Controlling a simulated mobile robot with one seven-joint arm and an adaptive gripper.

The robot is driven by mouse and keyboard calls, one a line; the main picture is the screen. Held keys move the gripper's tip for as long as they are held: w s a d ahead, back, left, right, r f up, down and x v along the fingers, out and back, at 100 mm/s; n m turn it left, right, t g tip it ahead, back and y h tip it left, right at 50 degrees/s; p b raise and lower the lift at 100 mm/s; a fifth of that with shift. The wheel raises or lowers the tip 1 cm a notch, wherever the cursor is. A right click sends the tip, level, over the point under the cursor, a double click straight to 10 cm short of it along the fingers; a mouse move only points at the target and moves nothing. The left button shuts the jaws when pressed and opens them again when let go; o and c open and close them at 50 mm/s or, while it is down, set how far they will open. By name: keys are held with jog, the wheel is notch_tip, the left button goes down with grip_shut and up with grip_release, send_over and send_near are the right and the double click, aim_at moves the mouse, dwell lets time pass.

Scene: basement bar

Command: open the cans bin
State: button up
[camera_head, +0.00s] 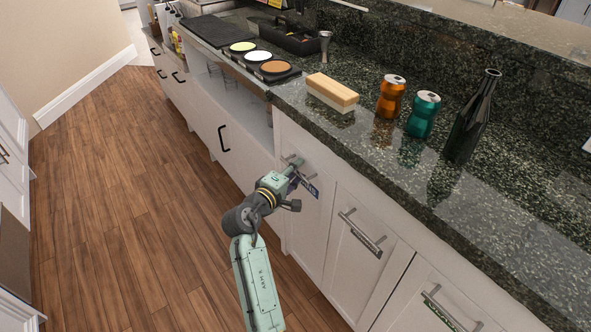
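Three white bin fronts with metal bar handles sit under the counter: a left one (312,218), a middle one (347,268) and a right one (405,307). All look flush and closed. The left one has a blue label (309,186), partly covered by my gripper. The middle has a dark label (366,243) and the right a green label (436,311). I cannot read which says cans. My gripper (296,164) is at the left front's handle (290,158). Its fingers are small and overlap the handle, so contact and grip are unclear.
The dark granite counter (500,226) holds an orange can (390,98), a teal can (422,116), a dark bottle (470,120) and a wood-topped block (332,92). The counter edge overhangs the fronts. The wooden floor (120,200) to the left is clear.

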grip_shut()
dwell(0.4)
dwell(0.5)
